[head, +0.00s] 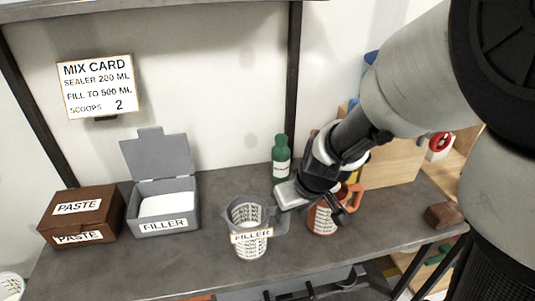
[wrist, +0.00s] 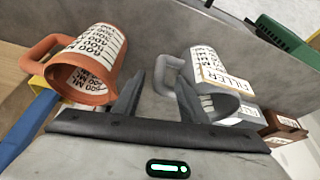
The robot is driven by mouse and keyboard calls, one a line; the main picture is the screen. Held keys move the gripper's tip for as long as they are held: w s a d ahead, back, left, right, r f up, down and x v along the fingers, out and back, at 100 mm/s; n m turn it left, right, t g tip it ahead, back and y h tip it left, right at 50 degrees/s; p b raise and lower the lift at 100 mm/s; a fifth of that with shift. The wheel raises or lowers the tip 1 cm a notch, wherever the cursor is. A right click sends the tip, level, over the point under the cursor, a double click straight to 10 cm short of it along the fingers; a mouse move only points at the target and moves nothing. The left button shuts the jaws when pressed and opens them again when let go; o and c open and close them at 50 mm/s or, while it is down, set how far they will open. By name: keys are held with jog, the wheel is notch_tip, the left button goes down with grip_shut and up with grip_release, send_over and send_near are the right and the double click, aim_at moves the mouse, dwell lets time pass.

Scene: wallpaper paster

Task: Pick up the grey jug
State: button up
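The grey jug (head: 247,216) stands upright on the grey bench, with a FILLER label and printed scale marks. Its handle points right. In the wrist view the jug (wrist: 205,62) is right of centre, and its handle lies just beyond and between my fingertips. My gripper (wrist: 160,84) is open and empty, with its two dark fingers spread. In the head view my gripper is right of the grey jug, between it and the orange jug. I cannot tell whether a finger touches the handle.
The orange jug (wrist: 88,62) stands close on the other side of my gripper, partly hidden by it in the head view. A green bottle (head: 281,160) stands behind. The open grey filler box (head: 165,208) and brown paste box (head: 80,216) are at left. The bench front is clear.

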aim_at(288, 216)
jog(key=b+x, duration=0.2)
jog(key=x, duration=0.3)
jog(key=shift+w+f, duration=0.1)
jog(key=shift+f, duration=0.15)
jog(key=shift+c, duration=0.5)
grip_shut()
